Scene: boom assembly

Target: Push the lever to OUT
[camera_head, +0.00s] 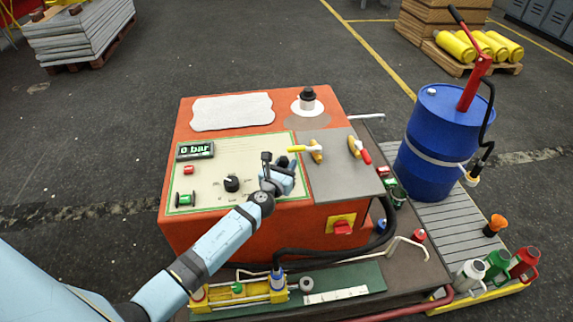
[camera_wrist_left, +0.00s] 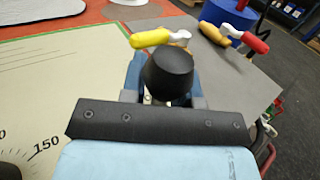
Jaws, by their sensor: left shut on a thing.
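The lever's black knob (camera_wrist_left: 168,72) stands up between the fingers of my left gripper (camera_wrist_left: 165,98) in the left wrist view. In the head view the knob (camera_head: 283,161) shows just above my left gripper (camera_head: 288,172), on the right part of the cream panel (camera_head: 215,163). My left gripper is shut on the lever. The lever's shaft and base are mostly hidden by the gripper, and I cannot read an OUT mark. My right gripper is not in view.
A yellow-handled valve (camera_head: 305,149) and a red-handled valve (camera_head: 360,149) stand just right, on the grey plate (camera_head: 335,184). A black dial (camera_head: 232,184) and a "0 bar" display (camera_head: 195,150) are left. A blue drum (camera_head: 435,150) stands at the right.

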